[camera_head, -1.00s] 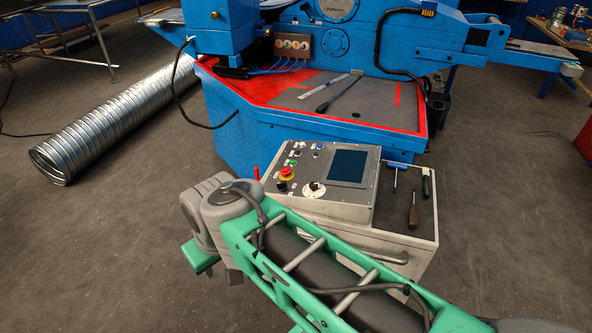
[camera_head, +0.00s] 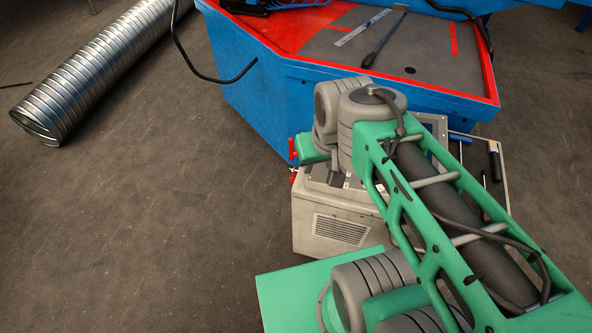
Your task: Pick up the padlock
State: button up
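I cannot make out a padlock in this view. My green and grey arm reaches across the right half of the picture and hides most of the control cabinet. My gripper is not in view. The grey control cabinet (camera_head: 308,217) stands behind and below the arm, with its vented side showing. A few hand tools, one a screwdriver (camera_head: 494,163), lie on its top at the right.
The blue machine (camera_head: 262,100) with a red-edged top stands behind the cabinet. A ruler (camera_head: 362,27) and a dark rod (camera_head: 384,42) lie on it. A ribbed metal duct (camera_head: 90,75) lies at the upper left. The floor (camera_head: 150,220) at the left is clear.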

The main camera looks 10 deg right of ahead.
aim_at(291, 179)
jog(key=u, duration=0.3)
jog(key=k, duration=0.5)
jog(key=u, duration=1.7)
jog(key=i, duration=1.35)
jog(key=z, duration=0.9)
